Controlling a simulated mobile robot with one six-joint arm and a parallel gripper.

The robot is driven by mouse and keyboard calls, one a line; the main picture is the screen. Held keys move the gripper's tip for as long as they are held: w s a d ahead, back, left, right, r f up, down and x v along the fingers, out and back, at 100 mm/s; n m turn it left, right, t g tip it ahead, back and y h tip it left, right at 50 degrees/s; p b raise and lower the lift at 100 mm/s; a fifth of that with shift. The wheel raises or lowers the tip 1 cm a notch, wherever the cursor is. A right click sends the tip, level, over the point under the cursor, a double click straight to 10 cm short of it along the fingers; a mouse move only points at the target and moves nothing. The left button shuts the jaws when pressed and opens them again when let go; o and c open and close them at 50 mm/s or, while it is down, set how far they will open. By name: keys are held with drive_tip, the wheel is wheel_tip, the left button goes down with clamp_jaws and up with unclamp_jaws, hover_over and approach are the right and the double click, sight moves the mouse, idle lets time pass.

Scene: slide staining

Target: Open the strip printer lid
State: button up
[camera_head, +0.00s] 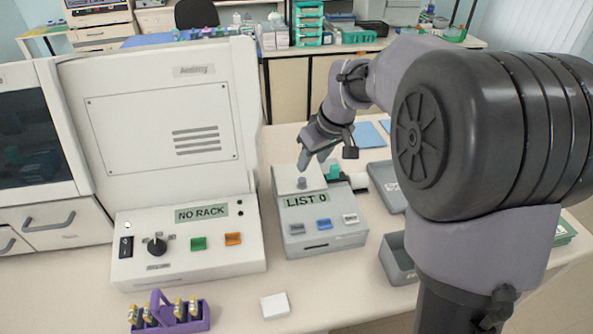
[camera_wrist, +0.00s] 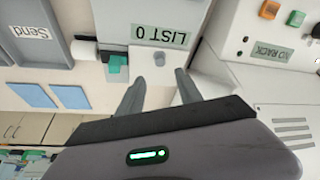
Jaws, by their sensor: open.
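The strip printer (camera_head: 322,236) is a small grey box with a "LIST 0" display, and it also shows upside down in the wrist view (camera_wrist: 160,14). Its pale lid (camera_head: 286,181) lies flat on the back left of the top and looks closed. A small grey knob (camera_head: 302,183) stands on the lid; it also shows in the wrist view (camera_wrist: 160,59). My gripper (camera_head: 305,163) is above and behind the knob. In the wrist view its two fingers (camera_wrist: 158,84) are apart and empty, with the knob ahead of the gap between them, not gripped.
A large white machine (camera_head: 165,85) reading "NO RACK" stands close on the left. A green part (camera_head: 333,172) and a white roll (camera_head: 357,181) sit right of the lid. Grey trays (camera_head: 397,262) lie to the right. A purple rack (camera_head: 195,322) stands in front.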

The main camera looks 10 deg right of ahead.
sight(302, 179)
drive_tip(key=b+x, duration=0.2)
drive_tip(key=x, duration=0.8)
drive_tip(key=shift+r, duration=0.1)
clamp_jaws()
idle(0.9)
